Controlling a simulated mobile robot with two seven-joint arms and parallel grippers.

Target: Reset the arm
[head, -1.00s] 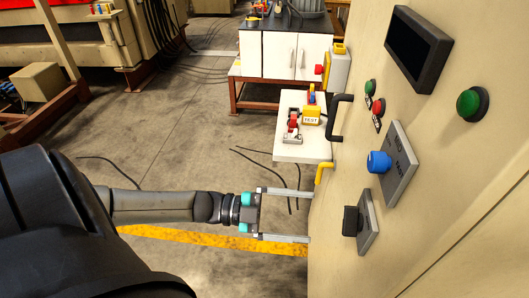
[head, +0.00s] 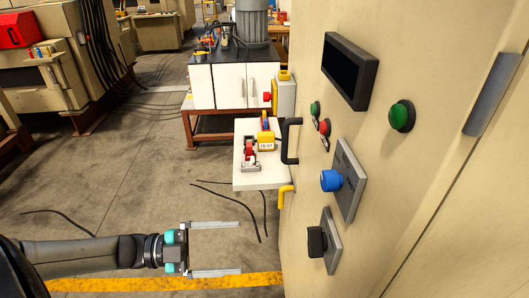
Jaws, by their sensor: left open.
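My left arm reaches in from the lower left in the head view. My left gripper (head: 215,248) is open, with its two long fingers apart and nothing between them. It is above the floor, left of the beige cabinet's (head: 300,240) edge and clear of it. The cabinet's panel carries a blue knob (head: 331,180), a black switch (head: 316,241) on a grey plate, a green button (head: 402,115) and a dark screen (head: 349,71). My right gripper does not show.
A small white shelf (head: 262,181) holds a yellow block (head: 265,141) and red parts. Black (head: 291,141) and yellow (head: 286,196) handles stick out from the cabinet edge. Cables lie on the floor. A white cupboard (head: 231,84) stands behind. The floor at centre left is open.

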